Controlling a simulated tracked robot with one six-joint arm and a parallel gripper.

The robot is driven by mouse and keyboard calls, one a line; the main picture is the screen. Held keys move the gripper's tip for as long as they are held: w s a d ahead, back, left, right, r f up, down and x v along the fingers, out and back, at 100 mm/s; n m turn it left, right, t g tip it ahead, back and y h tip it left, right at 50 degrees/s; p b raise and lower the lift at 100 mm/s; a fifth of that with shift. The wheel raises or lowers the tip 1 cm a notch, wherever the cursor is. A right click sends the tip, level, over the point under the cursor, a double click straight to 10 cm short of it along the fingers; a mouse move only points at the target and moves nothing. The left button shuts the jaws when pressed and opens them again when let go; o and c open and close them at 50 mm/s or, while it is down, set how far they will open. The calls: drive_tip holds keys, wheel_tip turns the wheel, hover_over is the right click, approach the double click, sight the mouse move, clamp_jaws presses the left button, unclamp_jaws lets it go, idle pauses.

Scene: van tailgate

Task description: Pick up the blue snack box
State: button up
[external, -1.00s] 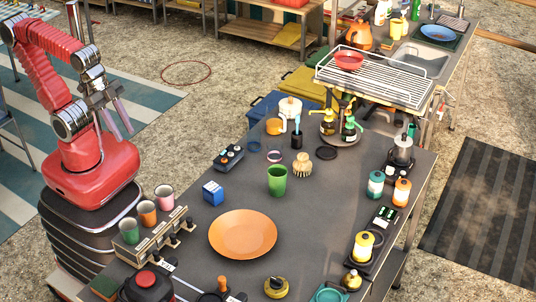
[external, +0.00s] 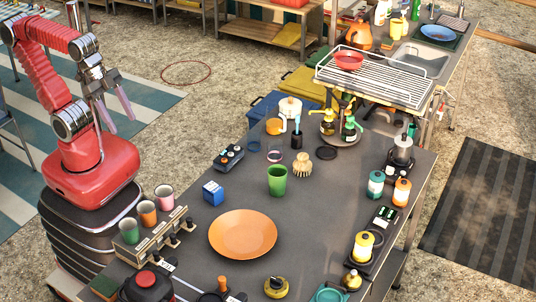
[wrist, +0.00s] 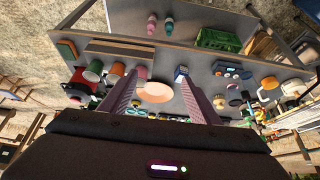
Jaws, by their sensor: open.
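The blue snack box (external: 213,193) is a small blue and white block standing on the grey table (external: 330,207), left of the orange plate (external: 243,234). In the wrist view the blue snack box (wrist: 182,72) appears above the tip of the right finger. My gripper (external: 117,112) is open and empty, with its two pinkish fingers pointing down, above and to the left of the table. It also shows in the wrist view (wrist: 158,80), with its fingers spread apart. The box is well away from the fingers.
The tabletop right around the box is clear.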

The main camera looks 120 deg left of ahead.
drive_tip(key=w+a+r+n+t+y, duration=0.1)
drive_tip(key=w+a+r+t+y, duration=0.2)
drive_tip(key=w+a, duration=0.5)
drive_tip(key=w+a+r+n+t+y, duration=0.1)
drive_tip(key=w+a+r+t+y, duration=0.2)
drive_tip(key=w+a, duration=0.5)
drive_tip(key=m+t+h, duration=0.2)
drive_tip(key=m+h, duration=0.2)
drive_tip(key=h, duration=0.5)
hover_over(207, 184)
drive_tip(key=s, duration=0.2)
drive_tip(key=shift+f, duration=2.9)
drive_tip(key=f, duration=2.5)
drive_tip(key=shift+w+a, duration=0.2)
drive_tip(key=shift+a, duration=0.2)
drive_tip(key=shift+x, duration=1.2)
